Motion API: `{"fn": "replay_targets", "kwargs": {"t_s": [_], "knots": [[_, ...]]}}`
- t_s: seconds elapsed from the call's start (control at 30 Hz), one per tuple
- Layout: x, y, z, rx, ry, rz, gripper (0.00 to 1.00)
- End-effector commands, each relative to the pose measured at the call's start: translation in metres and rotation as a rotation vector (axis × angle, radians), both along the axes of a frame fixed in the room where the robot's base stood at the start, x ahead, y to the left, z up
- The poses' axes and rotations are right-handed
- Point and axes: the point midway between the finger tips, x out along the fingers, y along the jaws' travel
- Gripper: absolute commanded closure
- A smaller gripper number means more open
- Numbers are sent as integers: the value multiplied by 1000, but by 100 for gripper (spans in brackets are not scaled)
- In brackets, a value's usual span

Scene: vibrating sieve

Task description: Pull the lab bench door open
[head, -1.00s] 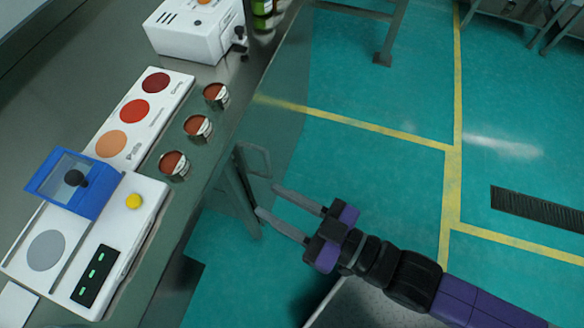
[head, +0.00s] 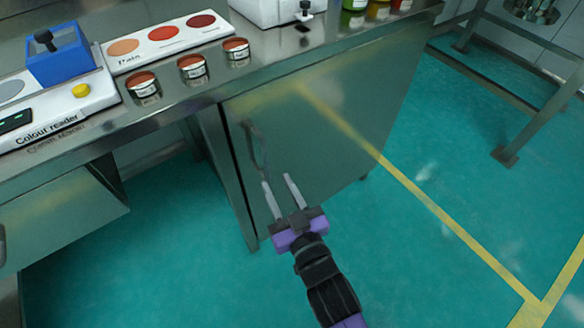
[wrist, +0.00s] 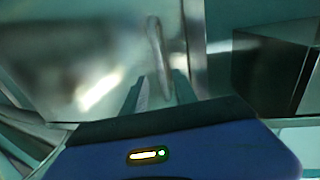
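The lab bench door (head: 330,120) is a shiny metal panel under the right part of the bench. It looks shut. Its upright bar handle (head: 252,147) is near the door's left edge. My gripper (head: 277,180) is open, its two fingers pointing at the door close to the handle's lower end. In the wrist view, the handle (wrist: 155,45) rises ahead of the fingers (wrist: 158,78), and its lower end lines up with the gap between them. Whether the fingers touch the handle or reach around it cannot be told.
On the bench top (head: 185,98) stand several small cans (head: 192,68), a colour card (head: 165,38), a colour reader (head: 55,115) and a white device (head: 270,10). A metal frame leg (head: 540,115) stands at right. The teal floor before the door is clear.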

Motion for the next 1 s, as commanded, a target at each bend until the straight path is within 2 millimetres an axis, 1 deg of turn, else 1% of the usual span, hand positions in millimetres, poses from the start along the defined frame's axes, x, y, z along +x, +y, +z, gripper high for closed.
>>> {"fn": "replay_targets", "kwargs": {"t_s": [0.17, 0.4, 0.6, 0.73, 0.97, 1.0], "knots": [[13, 6, 0, 11, 3, 0, 66], [47, 19, 1, 10, 2, 0, 66], [66, 28, 0, 8, 3, 0, 66], [71, 30, 1, 8, 3, -1, 66], [71, 30, 0, 9, 5, -1, 66], [71, 30, 0, 9, 5, -1, 70]]}}
